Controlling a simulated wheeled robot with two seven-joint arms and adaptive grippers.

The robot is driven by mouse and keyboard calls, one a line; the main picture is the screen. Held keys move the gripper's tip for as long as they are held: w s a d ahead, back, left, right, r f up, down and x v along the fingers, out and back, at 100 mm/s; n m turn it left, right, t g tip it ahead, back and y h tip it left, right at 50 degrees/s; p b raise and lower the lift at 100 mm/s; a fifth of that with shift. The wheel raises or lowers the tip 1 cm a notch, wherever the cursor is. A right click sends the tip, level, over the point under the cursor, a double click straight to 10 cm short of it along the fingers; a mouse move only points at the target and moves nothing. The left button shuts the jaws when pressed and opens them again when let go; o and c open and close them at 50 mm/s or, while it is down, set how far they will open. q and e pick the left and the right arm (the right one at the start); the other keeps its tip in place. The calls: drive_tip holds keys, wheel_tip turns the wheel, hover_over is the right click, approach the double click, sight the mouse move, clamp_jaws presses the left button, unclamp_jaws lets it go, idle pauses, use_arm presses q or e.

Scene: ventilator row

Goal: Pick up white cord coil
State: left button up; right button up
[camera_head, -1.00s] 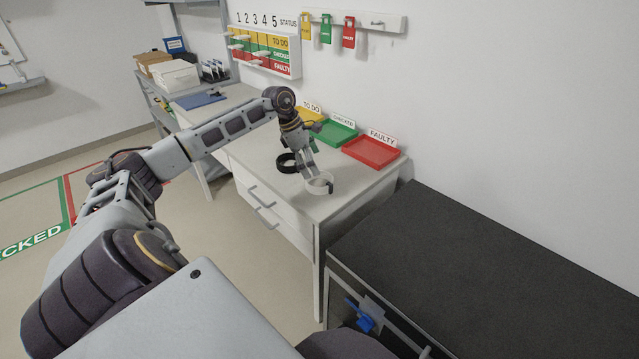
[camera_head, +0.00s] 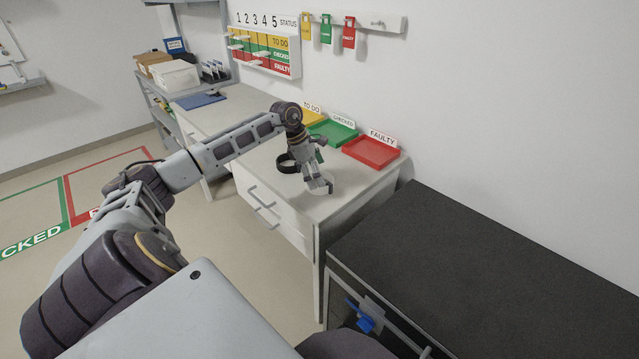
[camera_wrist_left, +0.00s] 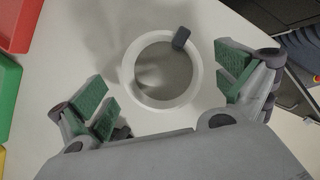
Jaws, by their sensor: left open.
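The white cord coil (camera_wrist_left: 127,75) is a white ring with a small dark grey piece on its upper right rim. It lies on the white worktop (camera_wrist_left: 75,75). In the left wrist view my left gripper (camera_wrist_left: 167,85) is open, with one green-padded finger on each side of the coil and gaps between pads and ring. In the head view the same gripper (camera_head: 325,183) points down over the worktop near its front edge and hides most of the coil. My right gripper is not in view.
A black coil (camera_head: 286,164) lies just left of the left gripper. Yellow, green (camera_head: 334,133) and red (camera_head: 371,152) trays stand along the wall behind. A dark-topped bench (camera_head: 480,260) is at the right. A blue item (camera_head: 200,101) lies farther left.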

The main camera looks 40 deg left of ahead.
use_arm(q)
drive_tip(key=shift+x, duration=1.1)
drive_tip(key=c, duration=1)
